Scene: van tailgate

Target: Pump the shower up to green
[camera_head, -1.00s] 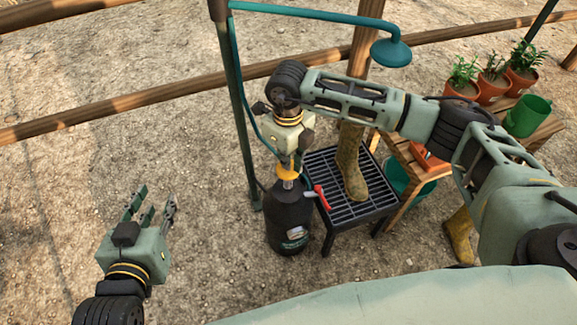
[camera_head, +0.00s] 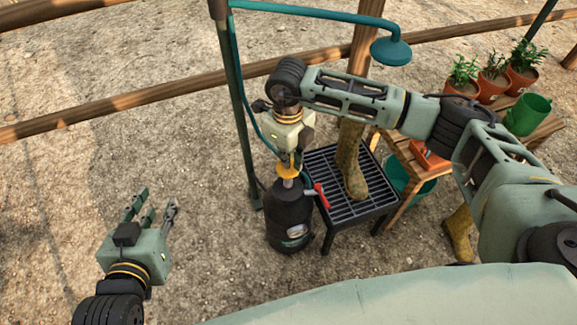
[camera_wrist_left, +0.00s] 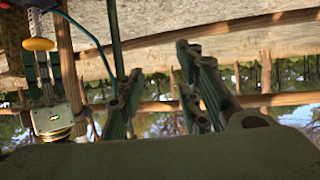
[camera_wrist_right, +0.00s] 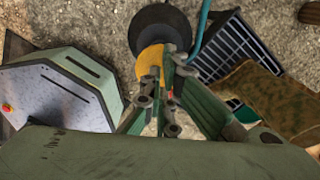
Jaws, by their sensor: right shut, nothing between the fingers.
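The shower's black pump tank (camera_head: 290,215) stands upright on the ground left of the grated step. Its yellow pump handle (camera_head: 287,171) sits on a grey rod above the tank top; it also shows in the right wrist view (camera_wrist_right: 150,66). A small gauge (camera_head: 296,231) is on the tank's front, too small to read. A red lever (camera_head: 321,196) sticks out beside the tank top. My right gripper (camera_head: 290,160) points down at the handle, its fingers shut with nothing between them. My left gripper (camera_head: 152,207) is open and empty, well left of the tank.
A green post (camera_head: 238,120) with a hose and shower head (camera_head: 390,51) stands behind the tank. The grated step (camera_head: 350,190) with a boot (camera_head: 349,165) is close on the right. A wooden bench (camera_head: 400,160) with potted plants is farther right. Bare ground lies left.

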